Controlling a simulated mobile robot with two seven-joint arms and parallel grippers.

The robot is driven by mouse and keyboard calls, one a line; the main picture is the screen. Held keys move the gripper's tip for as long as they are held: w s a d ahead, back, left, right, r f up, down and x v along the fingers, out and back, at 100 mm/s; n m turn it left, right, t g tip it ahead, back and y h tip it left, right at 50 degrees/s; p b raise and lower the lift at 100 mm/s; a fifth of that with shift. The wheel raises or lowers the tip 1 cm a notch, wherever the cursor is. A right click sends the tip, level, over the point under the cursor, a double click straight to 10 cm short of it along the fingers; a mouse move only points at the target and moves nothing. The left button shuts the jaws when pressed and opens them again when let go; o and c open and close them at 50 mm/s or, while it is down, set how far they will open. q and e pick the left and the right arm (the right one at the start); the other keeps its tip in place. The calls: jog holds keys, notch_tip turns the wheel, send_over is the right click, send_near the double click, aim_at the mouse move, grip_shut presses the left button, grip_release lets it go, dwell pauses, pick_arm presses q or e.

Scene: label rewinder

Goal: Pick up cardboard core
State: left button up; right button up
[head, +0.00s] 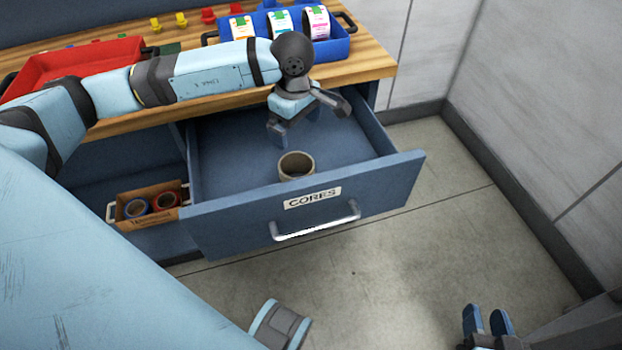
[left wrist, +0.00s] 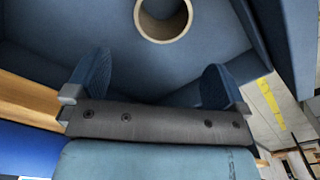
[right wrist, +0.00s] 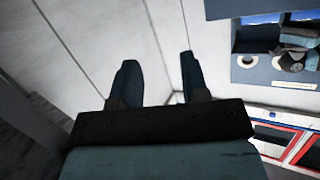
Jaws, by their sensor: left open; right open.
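A short tan cardboard core (head: 297,177) stands upright in the open blue drawer labelled "CORES" (head: 235,218), near its front wall. It also shows in the left wrist view (left wrist: 163,41), at the top, ahead of the fingers and cut off by the frame edge. My left gripper (head: 295,124) is over the drawer, behind the core, with its fingers apart and empty. It does not touch the core. My right gripper (head: 487,314) is open and empty, low at the bottom right of the head view, far from the drawer.
A small box (head: 126,199) with several rolls sits in the compartment left of the drawer. The wooden bench top (head: 372,62) holds a red tray (head: 85,61) and a blue bin (head: 331,47) with label rolls. Walls stand at the right; floor before the drawer is clear.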

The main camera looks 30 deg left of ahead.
pick_arm(q)
notch_tip(320, 180, down, 2)
jog(key=b, duration=0.3)
send_over(296, 161)
jog(key=s+d, duration=0.2)
jog(key=s, duration=0.1)
notch_tip(296, 161, down, 8)
jog(key=shift+w+f, duration=0.1)
jog(key=shift+f, duration=0.65)
notch_tip(296, 161, down, 4)
jog(key=shift+d+f+b, duration=0.1)
jog(key=shift+f+b, duration=0.05)
jog(key=shift+b, duration=0.6)
pick_arm(e)
jog(key=a+r+t+y, duration=0.3)
jog(key=r, duration=0.5)
jog(key=shift+a+t, duration=0.25)
jog(key=shift+t, duration=0.15)
pick_arm(q)
jog(key=c, duration=0.6)
pick_arm(e)
jog(key=shift+w, duration=0.1)
pick_arm(q)
jog(key=shift+c, duration=0.2)
